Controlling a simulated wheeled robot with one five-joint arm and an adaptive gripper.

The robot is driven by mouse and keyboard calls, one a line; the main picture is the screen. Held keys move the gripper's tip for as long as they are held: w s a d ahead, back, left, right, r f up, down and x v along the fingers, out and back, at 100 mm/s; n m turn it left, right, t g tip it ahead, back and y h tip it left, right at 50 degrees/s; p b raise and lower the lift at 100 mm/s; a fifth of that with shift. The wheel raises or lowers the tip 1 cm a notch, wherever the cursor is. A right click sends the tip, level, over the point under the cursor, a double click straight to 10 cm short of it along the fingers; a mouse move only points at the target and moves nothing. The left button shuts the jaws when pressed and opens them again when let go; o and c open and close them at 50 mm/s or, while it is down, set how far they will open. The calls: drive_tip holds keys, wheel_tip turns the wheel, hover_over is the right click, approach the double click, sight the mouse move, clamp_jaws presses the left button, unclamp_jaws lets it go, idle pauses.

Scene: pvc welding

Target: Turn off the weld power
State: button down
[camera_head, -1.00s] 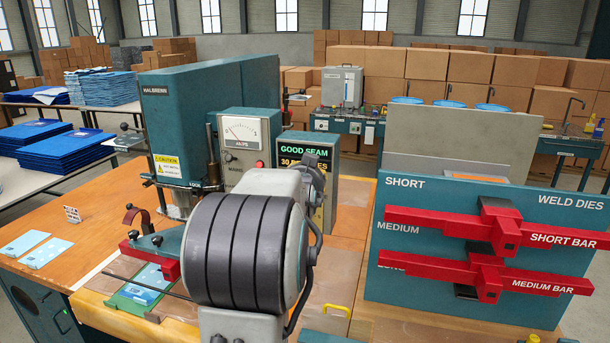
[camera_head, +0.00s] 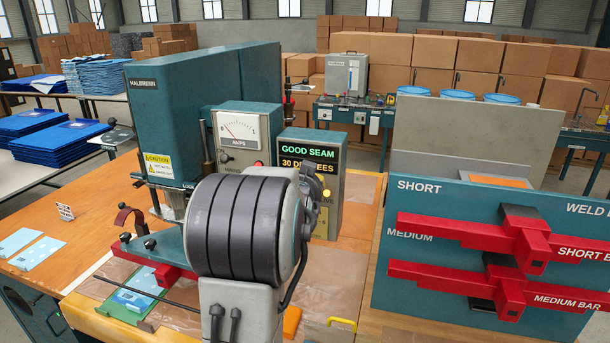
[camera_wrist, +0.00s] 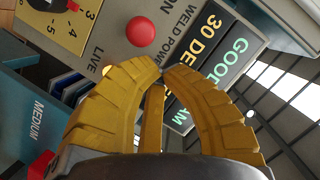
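The grey control box (camera_head: 328,195) stands beside the press, and its lit display (camera_head: 310,157) reads "GOOD SEAM" and "30 DEGREES". My arm hides much of its lower face in the head view. In the wrist view the box face appears rotated, with a "WELD POWER" label (camera_wrist: 180,22), "ON" and "LIVE" lettering, and a round red knob or lamp (camera_wrist: 140,32). A yellow-and-black dial (camera_wrist: 62,14) is at the top left. My gripper's yellow fingers (camera_wrist: 165,70) converge almost tip to tip in front of the box, with nothing visible between them. Contact with the box cannot be told.
The teal press (camera_head: 160,110) and its amps meter (camera_head: 241,130) stand to the left. A weld dies board (camera_head: 400,270) with red bars (camera_head: 470,232) stands close on the right. A green plate (camera_head: 130,298) lies at the front left of the wooden bench (camera_head: 90,240).

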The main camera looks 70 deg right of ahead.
drive_tip(key=shift+w+f, duration=0.3)
drive_tip(key=shift+f, duration=0.05)
drive_tip(key=shift+f+b, duration=0.25)
drive_tip(key=shift+b, duration=0.5)
drive_tip(key=shift+a+h+b, duration=0.1)
drive_tip(key=shift+h+b, duration=0.2)
drive_tip(key=shift+b, duration=0.9)
drive_tip(key=shift+a+f+h+b, duration=0.2)
drive_tip(key=shift+h+b, duration=0.3)
drive_tip(key=shift+b, duration=2.25)
drive_tip(key=shift+a+f+n+t+h+b, duration=0.15)
drive_tip(key=shift+h+b, duration=0.35)
drive_tip(key=shift+b, duration=0.85)
drive_tip(key=shift+f+n+t+h+b, duration=0.2)
drive_tip(key=shift+h+b, duration=0.3)
drive_tip(key=shift+b, duration=0.85)
